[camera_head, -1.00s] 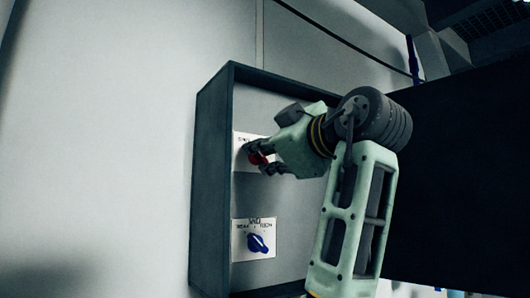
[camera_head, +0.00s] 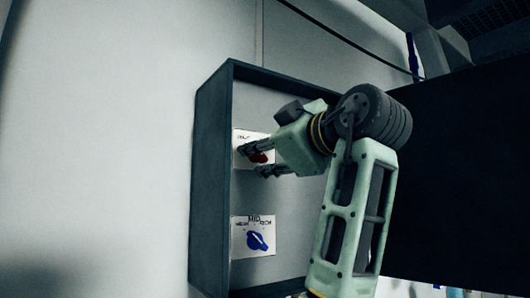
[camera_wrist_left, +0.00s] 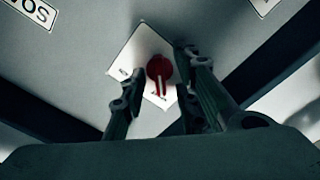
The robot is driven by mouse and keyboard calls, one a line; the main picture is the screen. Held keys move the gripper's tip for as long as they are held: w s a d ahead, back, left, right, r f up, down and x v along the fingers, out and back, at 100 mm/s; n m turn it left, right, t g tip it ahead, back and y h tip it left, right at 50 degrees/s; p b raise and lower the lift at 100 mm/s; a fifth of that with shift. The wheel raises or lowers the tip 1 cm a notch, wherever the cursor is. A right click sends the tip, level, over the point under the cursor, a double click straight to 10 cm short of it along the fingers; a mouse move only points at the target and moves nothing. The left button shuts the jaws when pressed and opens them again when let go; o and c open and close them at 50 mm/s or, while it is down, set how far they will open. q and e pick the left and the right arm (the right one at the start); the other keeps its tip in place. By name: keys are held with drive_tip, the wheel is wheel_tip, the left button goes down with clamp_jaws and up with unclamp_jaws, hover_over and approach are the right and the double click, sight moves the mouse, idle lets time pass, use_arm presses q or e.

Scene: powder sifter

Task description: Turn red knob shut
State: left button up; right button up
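The red knob (camera_head: 258,157) sits on a white label plate (camera_head: 241,160) in the upper part of a grey box on the wall. In the left wrist view the red knob (camera_wrist_left: 159,70) shows clearly, with its pale pointer line towards the bottom of the plate. My left gripper (camera_head: 251,161) is open at the knob. In the wrist view its fingers (camera_wrist_left: 155,90) are spread to either side of the knob, with a gap on the left; I cannot tell whether the right ones touch it. My right gripper is not in view.
A blue knob (camera_head: 257,241) on its own white plate sits lower in the same box (camera_head: 211,180). The box's raised side walls surround both knobs. A large dark panel (camera_head: 460,190) stands at the right. The wall (camera_head: 100,150) at the left is bare.

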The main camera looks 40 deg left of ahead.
use_arm(q)
drive_tip(key=v, duration=1.2)
